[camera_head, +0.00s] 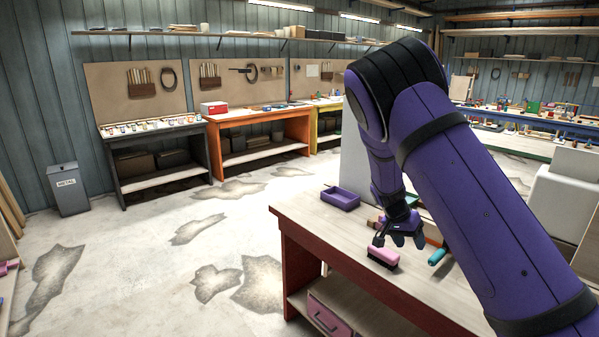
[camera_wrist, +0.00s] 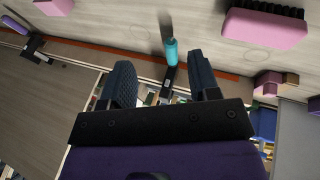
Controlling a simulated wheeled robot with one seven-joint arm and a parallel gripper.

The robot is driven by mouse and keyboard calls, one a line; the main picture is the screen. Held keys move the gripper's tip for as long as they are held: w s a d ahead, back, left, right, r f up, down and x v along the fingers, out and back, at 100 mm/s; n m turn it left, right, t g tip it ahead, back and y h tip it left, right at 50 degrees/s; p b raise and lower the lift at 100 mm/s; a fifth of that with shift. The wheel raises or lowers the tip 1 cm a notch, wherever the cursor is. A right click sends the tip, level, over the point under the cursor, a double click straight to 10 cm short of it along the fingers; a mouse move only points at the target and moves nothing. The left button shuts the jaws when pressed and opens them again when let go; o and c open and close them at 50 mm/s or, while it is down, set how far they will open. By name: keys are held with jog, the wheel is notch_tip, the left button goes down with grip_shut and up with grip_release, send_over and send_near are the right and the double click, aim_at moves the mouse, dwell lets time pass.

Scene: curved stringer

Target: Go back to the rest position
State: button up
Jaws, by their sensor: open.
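My purple arm reaches over a wooden-topped workbench (camera_head: 325,225) with a dark red frame. My gripper (camera_head: 405,240) hangs above this bench, close to a pink brush. In the wrist view my gripper (camera_wrist: 165,85) shows two dark fingers spread apart with nothing held between them. A teal-handled tool (camera_wrist: 171,52) shows beyond the gap between the fingers, and it also lies on the bench in the head view (camera_head: 437,256).
The pink brush (camera_head: 383,257) with dark bristles lies on the bench, also seen in the wrist view (camera_wrist: 265,28). A purple tray (camera_head: 341,198) sits at the bench's far edge. A metal bin (camera_head: 68,190) stands by the wall. Open floor (camera_head: 150,260) lies left.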

jog(key=s+a+r+n+t+y, duration=0.1)
jog(key=s+r+n+y, duration=0.15)
jog(key=s+r, duration=0.7)
jog(key=s+a+r+n+t+y, duration=0.1)
jog(key=s+r+n+t+y, duration=0.15)
jog(key=s+r, duration=0.75)
jog(key=s+a+r+n+t, duration=0.1)
jog(key=s+r+n, duration=0.1)
jog(key=s+r, duration=0.3)
jog(key=s+a+r+n+t, duration=0.1)
jog(key=s+r, duration=0.4)
jog(key=s, duration=0.9)
jog(key=shift+a+n+y, duration=0.25)
jog(key=shift+n+y, duration=0.05)
jog(key=shift+n, duration=0.3)
jog(key=shift+w+r+t, duration=0.1)
jog(key=shift+t, duration=0.15)
jog(key=shift+c, duration=0.2)
